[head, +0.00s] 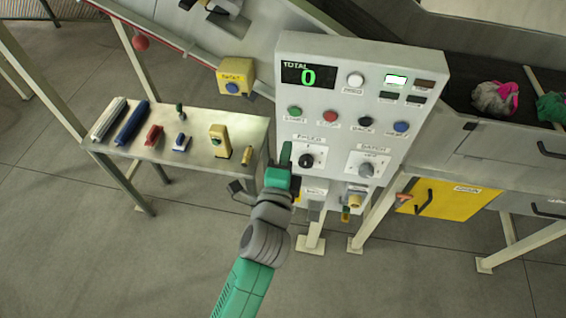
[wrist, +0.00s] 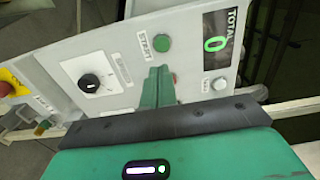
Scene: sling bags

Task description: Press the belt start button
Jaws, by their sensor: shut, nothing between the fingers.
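The green start button (head: 295,112) sits at the upper left of the grey control panel (head: 425,75), with a START label under it. In the wrist view the button (wrist: 161,43) is fully visible just beyond the fingertips. My gripper (head: 286,150) is shut and empty, in front of the panel's left edge and below the start button in the head view. Its green fingers (wrist: 158,72) point towards the panel in the wrist view. A gap shows between fingertips and button in both pictures; the exact depth is hard to tell.
Red (head: 330,117), black (head: 365,122) and blue (head: 401,128) buttons line the row. A dial (head: 306,160) is close beside my fingers. The display (head: 308,76) reads 0. A table with tools (head: 190,125) stands left; a dark belt with bags (head: 495,98) runs right.

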